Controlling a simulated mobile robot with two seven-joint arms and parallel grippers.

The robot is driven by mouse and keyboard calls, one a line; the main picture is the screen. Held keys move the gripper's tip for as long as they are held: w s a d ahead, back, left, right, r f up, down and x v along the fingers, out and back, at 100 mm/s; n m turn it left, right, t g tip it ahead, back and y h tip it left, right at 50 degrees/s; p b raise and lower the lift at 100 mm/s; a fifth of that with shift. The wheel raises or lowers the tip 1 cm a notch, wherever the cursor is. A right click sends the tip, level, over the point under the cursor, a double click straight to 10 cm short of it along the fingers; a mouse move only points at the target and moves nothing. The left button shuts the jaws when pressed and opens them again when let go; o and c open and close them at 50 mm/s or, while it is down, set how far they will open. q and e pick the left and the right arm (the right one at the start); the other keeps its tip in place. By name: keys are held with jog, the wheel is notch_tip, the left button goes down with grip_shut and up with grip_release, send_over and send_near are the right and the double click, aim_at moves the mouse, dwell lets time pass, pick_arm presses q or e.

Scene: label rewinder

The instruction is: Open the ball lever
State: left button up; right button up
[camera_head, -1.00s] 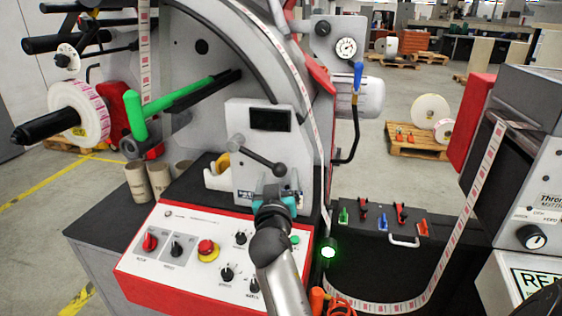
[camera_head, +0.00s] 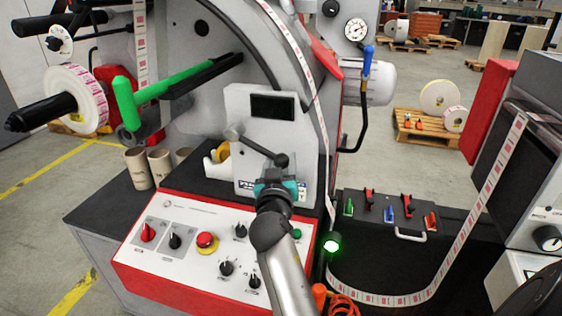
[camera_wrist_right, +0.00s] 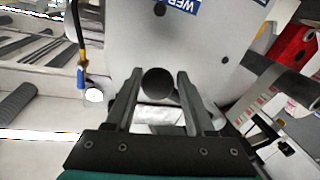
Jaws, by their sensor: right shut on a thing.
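The ball lever (camera_head: 260,148) is a dark rod on the front of the grey web-guide housing (camera_head: 245,104). It slopes down to the right from its pivot and ends in a black ball. My right gripper (camera_head: 280,168) reaches up to that ball from below, in front of the housing. In the right wrist view the ball (camera_wrist_right: 158,82) sits between the two dark fingers (camera_wrist_right: 158,90), which are shut on it. The fingers partly hide the ball in the head view. My left gripper is in neither view.
A white control panel (camera_head: 190,262) with knobs and a red emergency button (camera_head: 207,242) lies below my right arm. A green handle (camera_head: 126,104) sticks out at the left.

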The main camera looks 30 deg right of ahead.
jog(key=shift+r, duration=0.15)
grip_shut()
jog(key=shift+d+r, duration=0.1)
jog(key=shift+r, duration=0.05)
